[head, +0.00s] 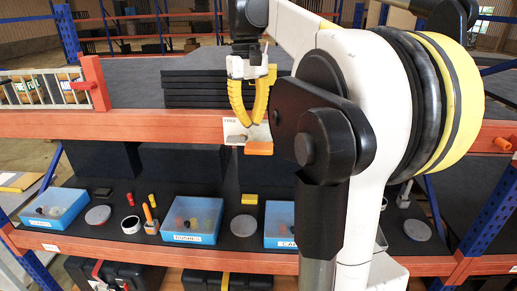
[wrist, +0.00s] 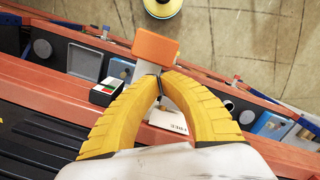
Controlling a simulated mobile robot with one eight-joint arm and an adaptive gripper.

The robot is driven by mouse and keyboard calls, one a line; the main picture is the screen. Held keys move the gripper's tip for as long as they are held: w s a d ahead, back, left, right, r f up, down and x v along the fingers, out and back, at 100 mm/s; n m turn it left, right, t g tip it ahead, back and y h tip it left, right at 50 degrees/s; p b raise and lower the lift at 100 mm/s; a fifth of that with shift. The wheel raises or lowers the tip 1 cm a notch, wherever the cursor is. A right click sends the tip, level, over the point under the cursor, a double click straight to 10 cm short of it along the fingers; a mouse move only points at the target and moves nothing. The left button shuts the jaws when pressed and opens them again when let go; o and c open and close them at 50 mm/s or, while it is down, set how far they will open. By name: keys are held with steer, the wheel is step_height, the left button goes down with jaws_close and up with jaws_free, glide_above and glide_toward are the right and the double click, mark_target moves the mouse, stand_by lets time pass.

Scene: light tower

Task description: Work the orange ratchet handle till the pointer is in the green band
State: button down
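The orange ratchet handle (head: 258,148) hangs at the front edge of the upper shelf, below my gripper (head: 249,122). In the wrist view the orange block of the handle (wrist: 155,47) lies just beyond my fingertips (wrist: 160,74), with a short grey shank between. My yellow fingers arch together and their tips meet or nearly meet. I see nothing clearly held between them. A pale plate (head: 233,131) with a round boss sits behind the fingertips. A small black box with white, green and red patches (wrist: 105,93) is left of the fingers in the wrist view. No pointer is readable.
The orange shelf beam (head: 150,125) runs across below my gripper. Dark stacked slabs (head: 193,90) lie behind it. The lower shelf holds blue bins (head: 192,220), grey discs (head: 98,215) and a tape roll (head: 131,225).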

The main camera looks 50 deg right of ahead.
steer(key=shift+w+r, duration=0.1)
steer(key=shift+r, duration=2.6)
steer(key=s+a+f+n+t+h, duration=0.1)
steer(key=a+f+t, duration=0.1)
steer(key=a+f, duration=0.45)
steer(key=s+a+f+n+t, duration=0.1)
steer(key=a+f+t, duration=0.15)
steer(key=a, duration=0.65)
steer(key=s+a+f+n+t, duration=0.1)
steer(key=s+a+f+t, duration=0.1)
steer(key=s+a+f, duration=0.5)
steer(key=a+f+n+t, duration=0.15)
steer(key=a+f, duration=0.35)
steer(key=f, duration=0.5)
step_height(320, 180, down, 36)
steer(key=b, duration=3.7)
steer(key=shift+d+f+m+y+b, duration=0.2)
steer(key=shift+d+m+y+b, duration=0.15)
steer(key=shift+d, duration=0.1)
steer(key=shift+r, duration=0.1)
